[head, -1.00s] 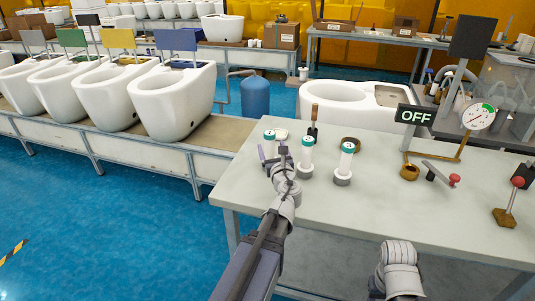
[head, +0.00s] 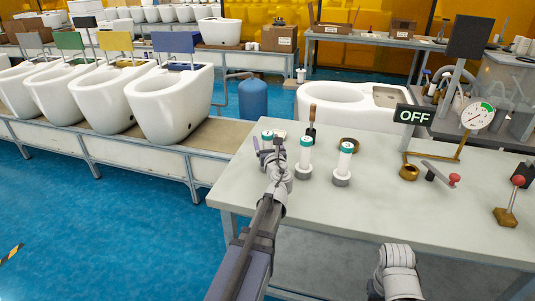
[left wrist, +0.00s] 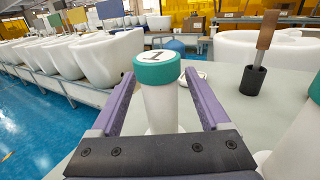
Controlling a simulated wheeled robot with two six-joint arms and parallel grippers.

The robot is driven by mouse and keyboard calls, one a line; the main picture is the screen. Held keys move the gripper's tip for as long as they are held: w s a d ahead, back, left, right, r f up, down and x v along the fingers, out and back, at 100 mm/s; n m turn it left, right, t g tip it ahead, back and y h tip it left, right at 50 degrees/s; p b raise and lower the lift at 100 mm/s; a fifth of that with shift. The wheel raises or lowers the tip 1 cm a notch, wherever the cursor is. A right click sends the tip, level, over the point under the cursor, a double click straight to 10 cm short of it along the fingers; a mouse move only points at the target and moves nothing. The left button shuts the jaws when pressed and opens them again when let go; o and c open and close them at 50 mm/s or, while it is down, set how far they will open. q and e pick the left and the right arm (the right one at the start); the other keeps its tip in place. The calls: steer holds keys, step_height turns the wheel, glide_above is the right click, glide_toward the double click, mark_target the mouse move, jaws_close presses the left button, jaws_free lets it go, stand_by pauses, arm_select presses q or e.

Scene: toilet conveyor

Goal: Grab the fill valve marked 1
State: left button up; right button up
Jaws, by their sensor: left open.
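The fill valve marked 1 (left wrist: 158,85) is a white cylinder with a teal cap, upright on the grey table. In the left wrist view it stands between the two purple fingers of my left gripper (left wrist: 155,100), which is open, with a gap showing on both sides. In the head view the gripper (head: 270,157) partly hides this valve, whose teal cap (head: 267,136) shows above it. Two similar valves, a middle one (head: 305,158) and a right one (head: 344,163), stand to the right. My right arm shows at the bottom, but its fingers are not visible.
A wooden-handled brush in a dark holder (left wrist: 258,68) stands behind the valves. A brass ring (head: 409,172), a red-knobbed lever (head: 440,176) and an OFF sign (head: 414,115) are to the right. White toilets (head: 170,103) line the conveyor at left. The front table area is clear.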

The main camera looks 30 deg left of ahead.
arm_select(q)
steer(key=shift+x, duration=1)
jaws_close()
